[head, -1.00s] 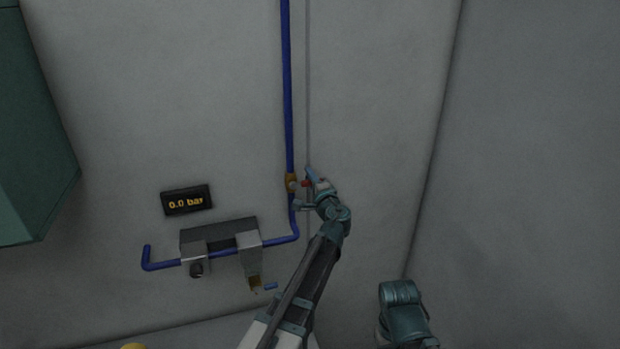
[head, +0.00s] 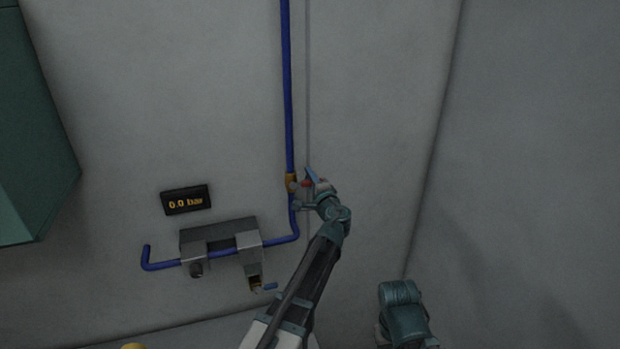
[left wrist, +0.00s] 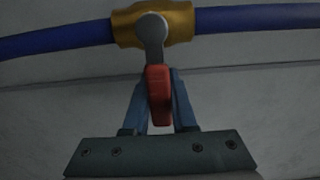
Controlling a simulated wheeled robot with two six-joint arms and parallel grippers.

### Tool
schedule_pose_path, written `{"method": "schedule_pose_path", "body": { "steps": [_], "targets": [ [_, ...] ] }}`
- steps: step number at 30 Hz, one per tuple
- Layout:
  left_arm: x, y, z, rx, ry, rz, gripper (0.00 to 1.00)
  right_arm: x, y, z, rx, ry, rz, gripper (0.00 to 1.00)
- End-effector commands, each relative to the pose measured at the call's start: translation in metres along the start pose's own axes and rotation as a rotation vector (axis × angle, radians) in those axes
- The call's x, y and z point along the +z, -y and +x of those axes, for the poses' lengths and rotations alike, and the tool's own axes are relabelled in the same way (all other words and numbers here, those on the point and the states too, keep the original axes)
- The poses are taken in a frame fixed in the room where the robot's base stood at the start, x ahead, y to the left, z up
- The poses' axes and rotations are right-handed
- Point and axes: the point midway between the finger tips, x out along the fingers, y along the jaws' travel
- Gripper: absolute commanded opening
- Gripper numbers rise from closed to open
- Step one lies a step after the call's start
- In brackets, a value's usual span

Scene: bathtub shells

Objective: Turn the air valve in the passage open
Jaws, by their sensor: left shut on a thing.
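The air valve has a brass body (left wrist: 180,22) on a blue pipe and a grey lever with a red grip (left wrist: 158,92). In the head view the brass body (head: 291,182) sits on the vertical pipe, and the lever points right, across the pipe. My left gripper (left wrist: 159,95) is shut on the red grip, one blue finger on each side of it. In the head view my left gripper (head: 306,190) is at the lever and partly hides it. A teal part of my right arm shows at the bottom; its gripper is out of view.
A black display (head: 186,200) on the wall reads 0.0 bar. Below it, a grey metal unit (head: 222,242) sits on the blue pipe (head: 288,90), with a small brass fitting under it. A teal box (head: 35,130) juts out at the left. The wall right of my left gripper is bare.

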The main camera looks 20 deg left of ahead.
Motion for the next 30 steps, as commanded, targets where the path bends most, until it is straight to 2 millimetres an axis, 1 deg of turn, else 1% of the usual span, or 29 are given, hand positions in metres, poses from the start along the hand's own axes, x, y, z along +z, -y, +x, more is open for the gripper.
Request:
{"method": "schedule_pose_path", "body": {
  "steps": [5, 11, 20, 30],
  "targets": [
    [0.000, -0.004, 0.000, 0.001, 0.000, 0.040, 0.00, 0.000, 0.000, 0.004, 0.000, 0.000, 0.000, 0.50],
    [0.001, -0.013, 0.000, 0.001, 0.000, 0.164, 0.00, -0.001, 0.001, 0.013, 0.000, -0.001, 0.001, 0.50],
    [0.006, -0.030, -0.001, 0.001, -0.001, 0.443, 0.00, -0.002, 0.003, 0.029, 0.000, -0.001, 0.003, 0.50],
    [0.018, -0.045, -0.001, 0.001, -0.001, 0.767, 0.00, -0.003, 0.004, 0.044, 0.000, -0.002, 0.004, 0.50]
  ]
}}
